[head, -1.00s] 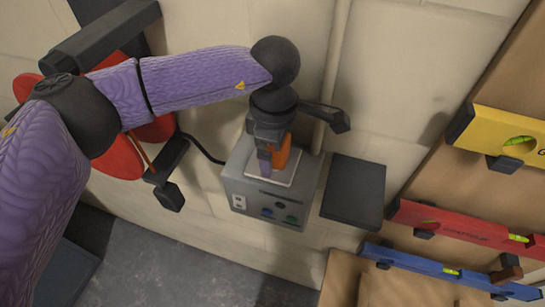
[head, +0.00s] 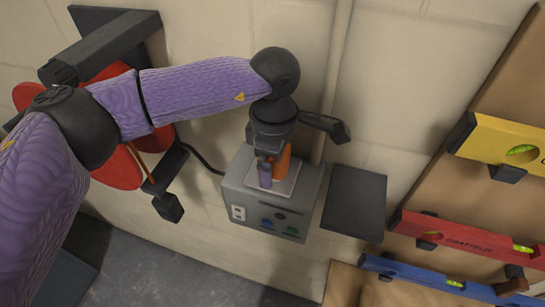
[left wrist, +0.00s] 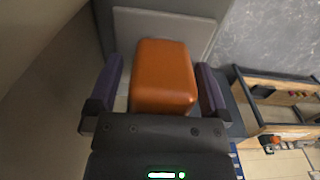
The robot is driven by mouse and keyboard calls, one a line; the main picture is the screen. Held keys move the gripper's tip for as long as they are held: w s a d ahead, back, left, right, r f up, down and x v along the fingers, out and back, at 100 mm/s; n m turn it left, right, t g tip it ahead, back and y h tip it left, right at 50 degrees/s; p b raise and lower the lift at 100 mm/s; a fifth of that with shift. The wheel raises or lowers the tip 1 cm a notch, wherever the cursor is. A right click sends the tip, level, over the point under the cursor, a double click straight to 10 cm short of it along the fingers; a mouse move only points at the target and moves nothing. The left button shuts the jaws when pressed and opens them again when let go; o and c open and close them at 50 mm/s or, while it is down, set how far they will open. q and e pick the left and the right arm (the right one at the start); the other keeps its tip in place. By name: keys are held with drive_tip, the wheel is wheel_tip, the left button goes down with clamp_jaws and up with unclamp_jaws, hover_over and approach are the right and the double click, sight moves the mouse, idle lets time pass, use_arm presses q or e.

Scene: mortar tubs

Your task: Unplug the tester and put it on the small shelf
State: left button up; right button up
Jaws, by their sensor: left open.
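The tester is an orange block (head: 283,163) standing on the pale plate on top of a grey box (head: 262,215) on the wall. My left gripper (head: 274,172) is above the box, with its fingers reaching down around the tester. In the left wrist view the tester (left wrist: 164,78) lies between the two purple fingers, with a narrow gap on each side, so the gripper (left wrist: 161,90) is open. The tester's lower end is hidden. The small shelf (head: 355,203) is a dark flat slab just right of the box and looks empty. My right gripper is not in view.
A red reel (head: 118,170) with dark brackets is at the left, and a black cable (head: 203,157) runs to the box. Yellow (head: 490,140), red (head: 455,233) and blue (head: 440,278) spirit levels hang at the right. A pipe runs up the wall behind the box.

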use_arm(q)
drive_tip(key=shift+b, duration=0.3)
idle(0.4)
drive_tip(key=c, duration=0.6)
clamp_jaws()
drive_tip(key=shift+r, duration=0.15)
